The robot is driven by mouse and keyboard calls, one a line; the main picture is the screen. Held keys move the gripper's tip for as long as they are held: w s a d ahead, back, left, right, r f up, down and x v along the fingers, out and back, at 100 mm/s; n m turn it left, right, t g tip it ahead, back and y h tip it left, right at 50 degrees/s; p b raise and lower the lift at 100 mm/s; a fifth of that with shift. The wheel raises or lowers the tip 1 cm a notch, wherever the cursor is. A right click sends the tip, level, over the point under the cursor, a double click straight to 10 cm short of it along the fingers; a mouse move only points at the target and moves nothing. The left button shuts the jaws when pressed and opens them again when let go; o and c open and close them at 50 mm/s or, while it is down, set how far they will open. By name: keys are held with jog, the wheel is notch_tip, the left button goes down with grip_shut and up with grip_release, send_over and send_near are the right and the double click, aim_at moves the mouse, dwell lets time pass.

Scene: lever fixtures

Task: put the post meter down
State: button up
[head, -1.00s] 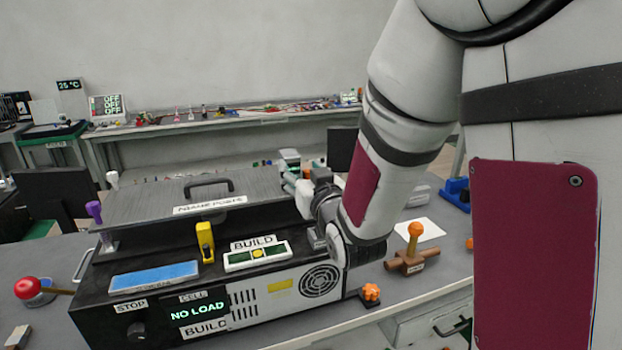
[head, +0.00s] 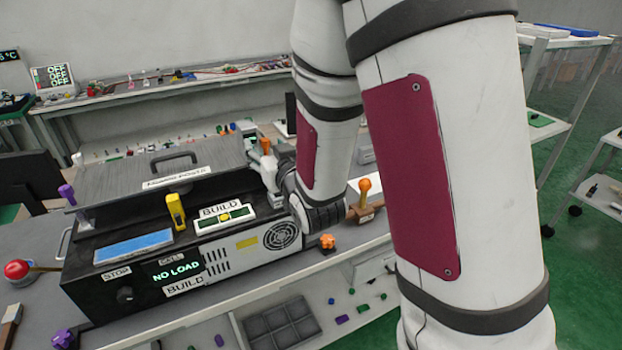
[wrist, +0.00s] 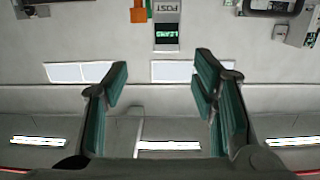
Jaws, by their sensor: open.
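A light grey meter marked POST (wrist: 167,10), with a small lit green display, shows at the top middle of the wrist view. I take it for the post meter; its top end is cut off by the frame edge. My gripper (wrist: 162,76) is open, its teal-padded fingers wide apart with nothing between them. The meter appears beyond the fingertips, apart from them. In the head view my gripper (head: 262,163) is at the far right of the black machine, partly hidden by my arm.
The black machine (head: 95,285) reads NO LOAD and has a grey lid (head: 120,185). A red-knobbed lever (head: 18,270) is at left. An orange-knobbed lever (head: 364,188) and an orange knob (head: 327,242) are at right. An orange object (wrist: 138,14) is beside the meter.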

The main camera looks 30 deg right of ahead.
jog(key=s+r+g, duration=0.5)
jog(key=s+g, duration=0.1)
jog(key=s, duration=0.4)
jog(key=shift+s, duration=0.3)
jog(key=shift+o, duration=0.4)
jog(key=s+r+g, duration=0.2)
jog(key=s+g, duration=0.3)
jog(key=s, duration=1.4)
jog(key=shift+s+a, duration=0.25)
jog(key=shift+a, duration=0.15)
jog(key=w+f+t, duration=0.3)
jog(key=w+t, duration=0.3)
jog(key=w, duration=0.9)
jog(key=w+f+t, duration=0.4)
jog(key=w+t, duration=0.2)
jog(key=w, duration=0.9)
jog(key=shift+w, duration=0.2)
